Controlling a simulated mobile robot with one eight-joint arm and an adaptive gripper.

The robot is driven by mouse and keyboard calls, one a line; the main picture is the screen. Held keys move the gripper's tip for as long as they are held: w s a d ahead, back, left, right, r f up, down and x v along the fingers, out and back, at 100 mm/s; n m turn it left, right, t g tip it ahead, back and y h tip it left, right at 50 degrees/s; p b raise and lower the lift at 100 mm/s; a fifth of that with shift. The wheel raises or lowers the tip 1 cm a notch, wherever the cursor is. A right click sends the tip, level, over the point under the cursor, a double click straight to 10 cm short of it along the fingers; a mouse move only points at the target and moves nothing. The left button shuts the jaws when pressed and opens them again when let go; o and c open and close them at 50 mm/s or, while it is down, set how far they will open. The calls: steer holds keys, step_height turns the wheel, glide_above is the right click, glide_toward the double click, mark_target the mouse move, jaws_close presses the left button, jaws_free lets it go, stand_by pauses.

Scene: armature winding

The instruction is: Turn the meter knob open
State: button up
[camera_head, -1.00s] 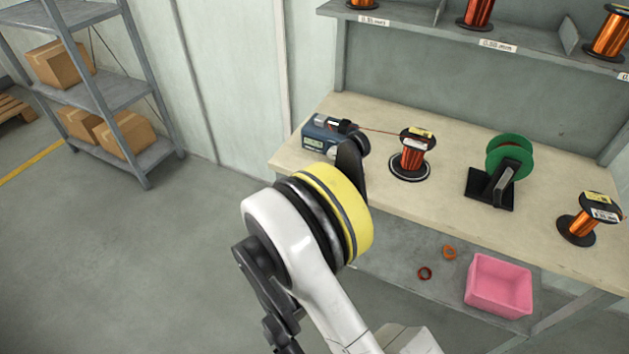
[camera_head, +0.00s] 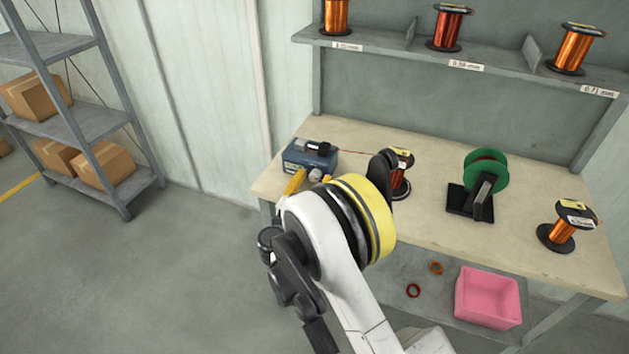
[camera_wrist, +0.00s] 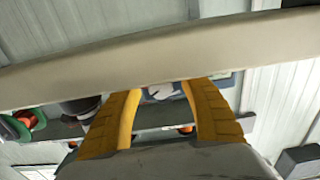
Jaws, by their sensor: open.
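The meter (camera_head: 297,158) is a blue box with a dark top part, at the left end of the workbench in the head view. A pale round knob (camera_head: 315,175) shows at its front. My gripper (camera_head: 314,178) has its yellow fingers spread open, one on either side of the knob in this view. Whether they touch it I cannot tell. In the wrist view my gripper (camera_wrist: 165,90) is open, with a small whitish thing (camera_wrist: 160,92), probably the knob, between the tips beyond the bench edge. The knob's angle is too small to read.
The workbench (camera_head: 420,215) holds a copper spool (camera_head: 400,185) partly behind my wrist, a green reel on a black stand (camera_head: 485,168) and another spool (camera_head: 562,232). A red wire runs from the meter towards the near spool. A pink bin (camera_head: 488,298) sits on the lower shelf.

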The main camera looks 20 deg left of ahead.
steer(key=shift+w, duration=0.25)
jaws_close()
steer(key=n, duration=0.4)
steer(key=shift+n, duration=0.4)
jaws_free()
